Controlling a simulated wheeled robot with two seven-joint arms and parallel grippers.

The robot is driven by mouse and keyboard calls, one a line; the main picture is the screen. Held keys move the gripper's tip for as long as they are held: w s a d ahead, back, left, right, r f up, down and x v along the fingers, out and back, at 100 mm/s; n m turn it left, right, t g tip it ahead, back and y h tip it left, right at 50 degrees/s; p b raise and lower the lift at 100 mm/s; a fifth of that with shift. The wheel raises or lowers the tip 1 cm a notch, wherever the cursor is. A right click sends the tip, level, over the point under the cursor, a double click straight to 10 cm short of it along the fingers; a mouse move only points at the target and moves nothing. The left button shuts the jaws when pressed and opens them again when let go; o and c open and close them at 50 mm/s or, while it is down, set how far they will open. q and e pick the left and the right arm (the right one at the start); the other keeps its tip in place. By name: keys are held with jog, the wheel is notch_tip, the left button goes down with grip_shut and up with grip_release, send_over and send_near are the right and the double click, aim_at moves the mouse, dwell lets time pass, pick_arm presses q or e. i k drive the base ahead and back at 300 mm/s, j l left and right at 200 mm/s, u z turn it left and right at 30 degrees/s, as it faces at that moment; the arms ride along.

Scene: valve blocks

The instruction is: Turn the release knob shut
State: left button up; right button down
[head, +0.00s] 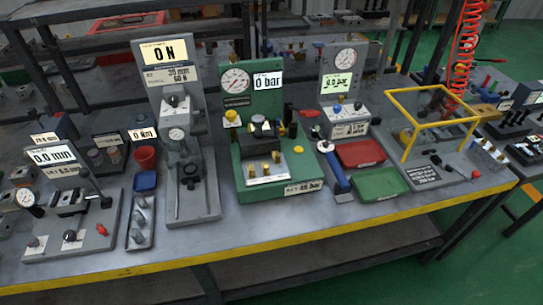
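A green test station (283,180) stands mid-bench with a round gauge (235,80) and a display (268,79) reading 0 bar. It carries a black clamp-like block (262,134) and several brass pieces on a pale strip. A yellow knob (231,116) sits at its upper left and a small yellow knob (298,149) at its right. No legible label shows which knob is the release knob, and I cannot tell whether either is open or shut. Neither of my grippers is in the head view.
A blue-handled tool (336,170) leans right of the green station, beside a red tray (360,153) and a green tray (380,184). A yellow frame (431,91) stands right.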

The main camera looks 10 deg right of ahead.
aim_at(231, 115)
jog(key=i+j, duration=0.1)
jog(key=j, duration=0.35)
jog(key=j+u, duration=0.1)
jog(key=j, duration=0.35)
jog(key=i+j+u, duration=0.1)
jog(key=j, duration=0.35)
jog(key=i, duration=0.05)
